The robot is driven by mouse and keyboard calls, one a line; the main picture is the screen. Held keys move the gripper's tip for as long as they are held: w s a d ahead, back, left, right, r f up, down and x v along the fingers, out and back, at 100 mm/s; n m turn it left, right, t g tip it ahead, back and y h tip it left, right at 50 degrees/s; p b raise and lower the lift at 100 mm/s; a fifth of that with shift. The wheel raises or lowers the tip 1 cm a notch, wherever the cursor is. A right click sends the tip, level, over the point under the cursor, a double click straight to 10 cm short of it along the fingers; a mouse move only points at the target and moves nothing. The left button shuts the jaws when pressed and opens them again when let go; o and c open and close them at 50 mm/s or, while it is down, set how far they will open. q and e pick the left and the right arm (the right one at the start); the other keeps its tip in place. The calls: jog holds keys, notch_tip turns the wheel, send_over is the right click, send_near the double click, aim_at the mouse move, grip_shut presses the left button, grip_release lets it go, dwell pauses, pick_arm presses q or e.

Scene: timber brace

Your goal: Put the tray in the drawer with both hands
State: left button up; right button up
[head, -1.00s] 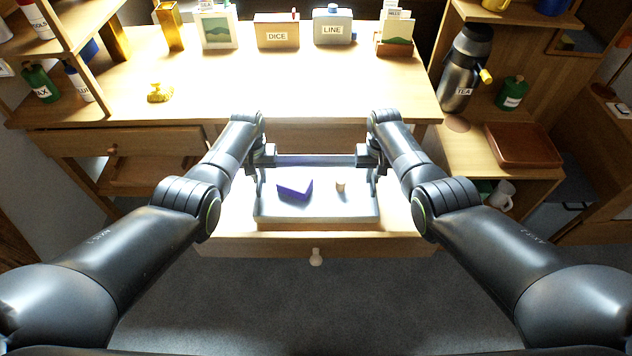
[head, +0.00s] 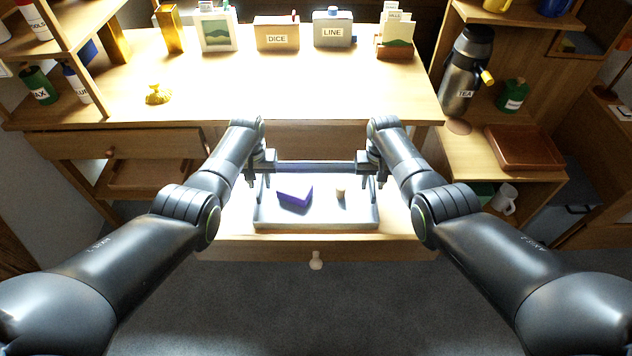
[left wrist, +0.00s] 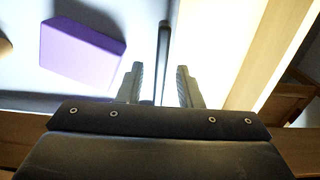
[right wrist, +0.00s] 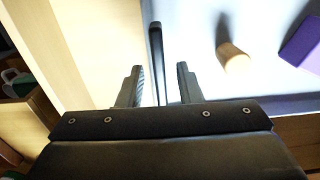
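The pale grey tray (head: 316,224) lies level within the pulled-out wooden drawer (head: 316,249). Its underside is hidden, so its contact with the drawer floor cannot be seen. It carries a purple block (head: 294,193) and a small tan cylinder (head: 341,194). My left gripper (head: 258,182) is at the tray's left end. In the left wrist view its fingers (left wrist: 160,85) stand apart on either side of a dark handle bar (left wrist: 164,50). My right gripper (head: 372,182) is at the right end, its fingers (right wrist: 157,85) also apart around a dark bar (right wrist: 155,45).
The desk top (head: 300,90) behind holds a DICE box (head: 277,32), a LINE box (head: 332,30) and a yellow ornament (head: 158,94). A flask (head: 464,75) and brown tray (head: 524,148) stand at right. The floor in front (head: 316,310) is clear.

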jog(key=shift+r, duration=0.1)
pick_arm(q)
notch_tip(320, 180, up, 12)
jog(key=shift+f, duration=0.25)
pick_arm(e)
notch_tip(320, 180, up, 12)
dwell(0.7)
dwell(0.4)
